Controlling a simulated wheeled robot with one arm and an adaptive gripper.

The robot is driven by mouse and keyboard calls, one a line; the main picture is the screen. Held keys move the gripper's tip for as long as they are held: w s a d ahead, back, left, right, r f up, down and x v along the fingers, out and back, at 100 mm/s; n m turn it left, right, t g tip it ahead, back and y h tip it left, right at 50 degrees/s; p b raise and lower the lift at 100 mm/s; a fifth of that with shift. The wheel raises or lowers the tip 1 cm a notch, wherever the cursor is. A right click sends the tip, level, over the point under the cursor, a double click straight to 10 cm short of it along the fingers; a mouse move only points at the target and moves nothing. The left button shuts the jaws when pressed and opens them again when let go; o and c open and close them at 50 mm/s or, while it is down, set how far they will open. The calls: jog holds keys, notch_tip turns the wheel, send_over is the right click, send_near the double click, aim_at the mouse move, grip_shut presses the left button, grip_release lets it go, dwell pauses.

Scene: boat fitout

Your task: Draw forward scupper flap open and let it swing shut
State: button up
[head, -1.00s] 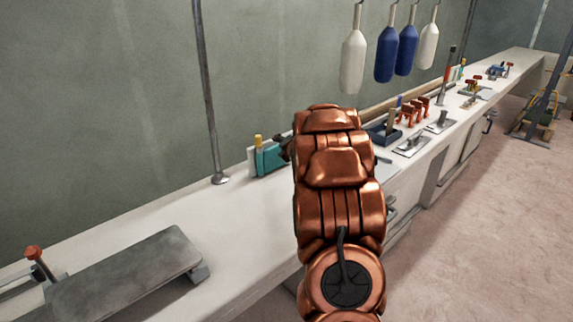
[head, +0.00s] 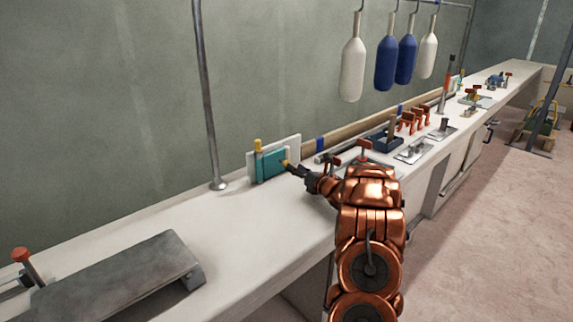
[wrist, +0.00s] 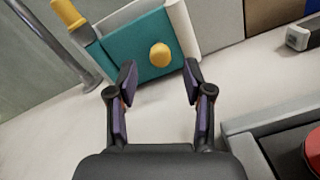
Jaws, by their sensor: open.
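The scupper flap is a teal panel (head: 270,168) on a white backing plate (head: 291,147) that stands upright at the wall side of the bench. A round yellow knob (wrist: 160,55) sits on its face. A yellow-tipped upright (wrist: 68,14) stands at the flap's left edge; it also shows in the head view (head: 258,146). My gripper (wrist: 159,76) is open and empty. In the wrist view its fingertips lie either side of and just below the knob, with no clear contact. In the head view my gripper (head: 295,170) points at the flap from the right.
A grey metal post (head: 207,100) rises left of the flap. A grey plate (head: 125,275) with a red-knobbed lever (head: 21,255) lies at near left. Blue and white fenders (head: 387,55) hang above. Clamps and fittings line the bench to the right. Bench between plate and post is clear.

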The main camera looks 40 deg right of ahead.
aim_at(287, 163)
jog(key=w, duration=0.4)
jog(key=shift+w+d, duration=0.15)
jog(key=shift+w, duration=0.15)
jog(key=shift+w+p, duration=0.3)
jog(key=shift+w, duration=0.45)
jog(key=shift+c, duration=0.2)
grip_shut()
jog(key=shift+d, duration=0.1)
